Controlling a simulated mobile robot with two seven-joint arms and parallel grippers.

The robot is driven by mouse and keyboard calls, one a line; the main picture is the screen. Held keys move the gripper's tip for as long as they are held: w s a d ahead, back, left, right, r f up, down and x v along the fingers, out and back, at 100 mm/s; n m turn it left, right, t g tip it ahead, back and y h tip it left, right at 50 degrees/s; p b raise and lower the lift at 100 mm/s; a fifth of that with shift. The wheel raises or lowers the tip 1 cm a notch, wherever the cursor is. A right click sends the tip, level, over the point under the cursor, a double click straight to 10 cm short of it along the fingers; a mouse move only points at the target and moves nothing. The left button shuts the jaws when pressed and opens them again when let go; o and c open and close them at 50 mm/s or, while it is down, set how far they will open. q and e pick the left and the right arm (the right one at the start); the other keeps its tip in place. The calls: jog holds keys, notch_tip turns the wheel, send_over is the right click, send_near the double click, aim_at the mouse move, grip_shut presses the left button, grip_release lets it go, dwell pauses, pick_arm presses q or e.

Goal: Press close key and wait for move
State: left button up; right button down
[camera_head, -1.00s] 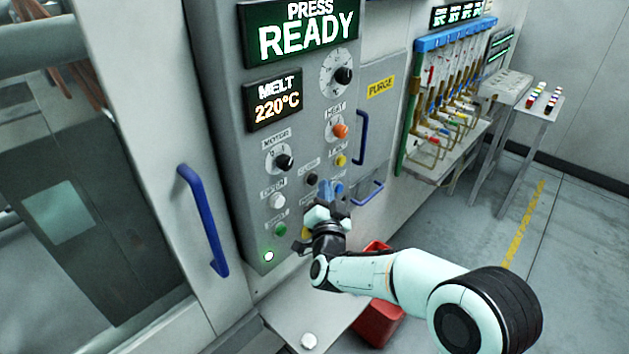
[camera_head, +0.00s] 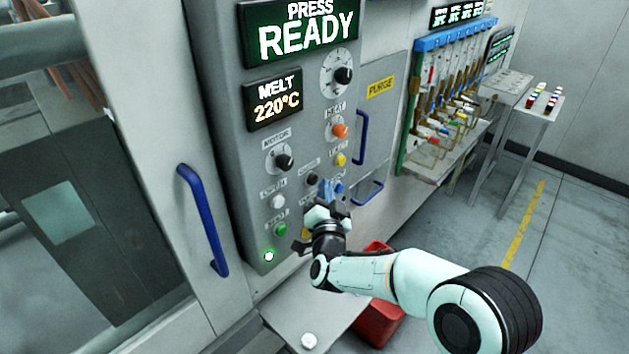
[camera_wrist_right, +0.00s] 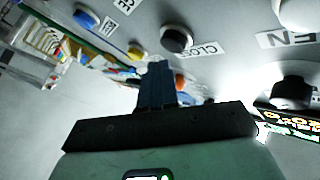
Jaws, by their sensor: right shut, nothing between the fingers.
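The close key is a black round button (camera_head: 312,179) on the grey press panel (camera_head: 225,130). In the right wrist view the black button (camera_wrist_right: 176,38) stands beside a label reading "CLOS", partly cut. My right gripper (camera_head: 325,191) is just below and right of it in the head view, its blue fingers shut and empty. The display (camera_head: 303,33) reads "PRESS READY". My left gripper is not in view.
A white button (camera_head: 277,201) and a green button (camera_head: 280,230) sit left of the gripper. A yellow button (camera_head: 341,160), an orange knob (camera_head: 340,131) and blue handles (camera_head: 361,138) are near. A red bin (camera_head: 379,322) stands below my arm.

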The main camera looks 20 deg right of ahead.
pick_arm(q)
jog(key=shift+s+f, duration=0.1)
pick_arm(e)
jog(key=shift+w, duration=0.1)
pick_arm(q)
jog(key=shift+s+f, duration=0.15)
pick_arm(e)
jog(key=shift+w+a, duration=0.15)
jog(key=shift+w, duration=0.1)
